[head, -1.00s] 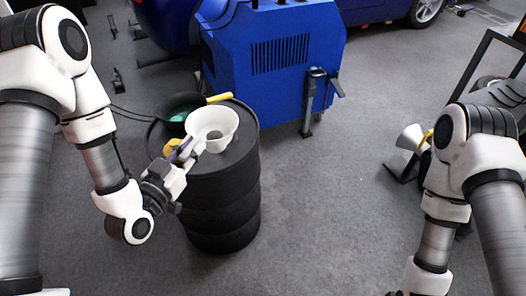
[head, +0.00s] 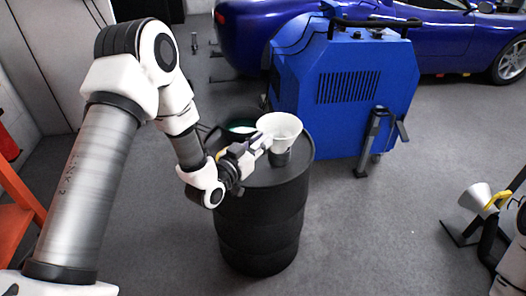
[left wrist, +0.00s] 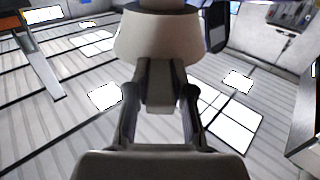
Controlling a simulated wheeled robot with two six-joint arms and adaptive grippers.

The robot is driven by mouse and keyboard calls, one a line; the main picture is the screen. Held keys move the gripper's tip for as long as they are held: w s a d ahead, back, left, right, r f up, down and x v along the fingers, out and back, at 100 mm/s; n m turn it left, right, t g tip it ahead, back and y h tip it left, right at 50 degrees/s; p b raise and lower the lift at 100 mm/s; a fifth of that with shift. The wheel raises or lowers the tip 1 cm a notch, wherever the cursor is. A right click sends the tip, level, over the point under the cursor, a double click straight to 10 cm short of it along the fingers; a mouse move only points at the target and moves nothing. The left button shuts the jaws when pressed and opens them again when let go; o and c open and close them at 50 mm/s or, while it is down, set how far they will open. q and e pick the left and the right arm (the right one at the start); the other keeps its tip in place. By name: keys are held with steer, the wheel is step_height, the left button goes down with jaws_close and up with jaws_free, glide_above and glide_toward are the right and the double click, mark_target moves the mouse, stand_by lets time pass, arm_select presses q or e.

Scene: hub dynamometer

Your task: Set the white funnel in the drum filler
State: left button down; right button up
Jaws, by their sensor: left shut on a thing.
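The white funnel (head: 281,126) is upright above the top of the black drum (head: 262,225), wide mouth up. My left gripper (head: 264,143) reaches it from the left and is shut on its lower part. The left wrist view shows the funnel's flared bowl (left wrist: 160,38) above the fingers (left wrist: 160,100). A short dark cylinder, apparently the drum filler (head: 281,157), shows directly below the funnel. I cannot tell whether the funnel's spout is inside it or only above it.
A black pan with green inside (head: 240,127) lies on the drum behind my gripper. A blue machine (head: 345,90) stands close behind the drum. Grey floor between is clear.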

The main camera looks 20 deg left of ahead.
arm_select(q)
steer(key=shift+w, duration=0.4)
steer(key=f, duration=0.1)
steer(key=f+b, duration=0.1)
steer(key=f, duration=0.1)
steer(key=shift+w+a+f, duration=0.1)
steer(key=shift+w+f, duration=0.2)
steer(key=shift+w, duration=0.05)
steer(key=shift+f+b, duration=0.3)
steer(key=shift+b, duration=0.05)
steer(key=c, duration=1)
jaws_free()
steer(key=shift+r, duration=0.15)
